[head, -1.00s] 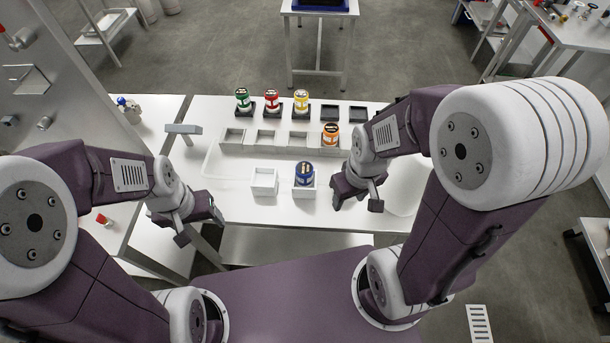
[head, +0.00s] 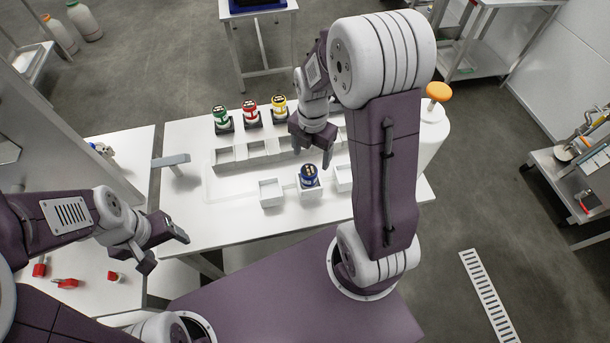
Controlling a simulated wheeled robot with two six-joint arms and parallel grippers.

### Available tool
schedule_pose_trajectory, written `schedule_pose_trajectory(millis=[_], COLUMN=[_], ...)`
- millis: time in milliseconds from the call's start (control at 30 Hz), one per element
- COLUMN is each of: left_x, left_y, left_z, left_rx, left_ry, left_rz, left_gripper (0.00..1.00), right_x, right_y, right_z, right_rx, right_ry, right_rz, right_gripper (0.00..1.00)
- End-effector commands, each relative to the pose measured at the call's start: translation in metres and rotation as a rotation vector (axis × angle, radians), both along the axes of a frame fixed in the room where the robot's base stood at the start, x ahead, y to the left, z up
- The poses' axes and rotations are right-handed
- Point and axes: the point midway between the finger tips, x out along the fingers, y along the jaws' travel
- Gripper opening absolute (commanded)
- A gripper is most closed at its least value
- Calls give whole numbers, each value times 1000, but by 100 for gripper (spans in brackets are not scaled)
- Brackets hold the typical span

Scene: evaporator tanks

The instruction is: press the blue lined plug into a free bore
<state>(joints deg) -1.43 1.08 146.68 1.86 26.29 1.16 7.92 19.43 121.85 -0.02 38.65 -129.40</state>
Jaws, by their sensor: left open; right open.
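The blue plug (head: 309,174), dark-topped with a pale band, stands upright in the middle white square holder (head: 311,193) of the front row. My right gripper (head: 311,159) is open, fingers pointing down, just behind and above the blue plug in the picture. I cannot tell whether it touches the plug. An empty white holder (head: 271,193) is to its left, and another holder (head: 344,178) is partly behind my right arm. The back row of white bores (head: 224,156) shows empty openings at its left; its right end is hidden. My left gripper (head: 165,251) is open and empty, left of the table.
Green (head: 221,116), red (head: 250,110) and yellow (head: 279,105) plugs stand in dark holders at the back. A grey bar fixture (head: 171,161) is at the table's left edge. A white cylinder with an orange knob (head: 438,92) stands at the right. Red pieces (head: 65,283) lie at lower left.

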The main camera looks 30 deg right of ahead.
Motion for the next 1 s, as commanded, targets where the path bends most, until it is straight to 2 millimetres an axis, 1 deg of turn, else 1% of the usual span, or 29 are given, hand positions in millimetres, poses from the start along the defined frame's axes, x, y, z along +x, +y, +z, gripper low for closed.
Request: schedule_pose_trajectory(millis=[100,200,367,533,633,733,900,933,967,1000], left_x=[0,0,0,0,0,0,0,0,0,0], left_y=[0,0,0,0,0,0,0,0,0,0], left_z=[3,4,5,15,14,14,14,14,14,14], left_rx=[0,0,0,0,0,0,0,0,0,0], left_ry=[0,0,0,0,0,0,0,0,0,0], left_rz=[0,0,0,0,0,0,0,0,0,0], left_gripper=[68,68,68,68,68,68,68,68,68,68], right_x=[-2,-1,0,1,2,3,3,3,3,3], right_y=[1,1,1,4,4,4,3,3,3,3], right_z=[-20,-32,-38,-66,-81,-87,-87,-87,-87,-87], right_rx=[1,0,1,1,1,0,1,1,1,1], right_ry=[8,5,3,9,6,1,1,1,1,1], right_rz=[0,0,0,1,0,0,0,0,0,0], right_gripper=[72,72,72,72,72,72,72,66,58,47])
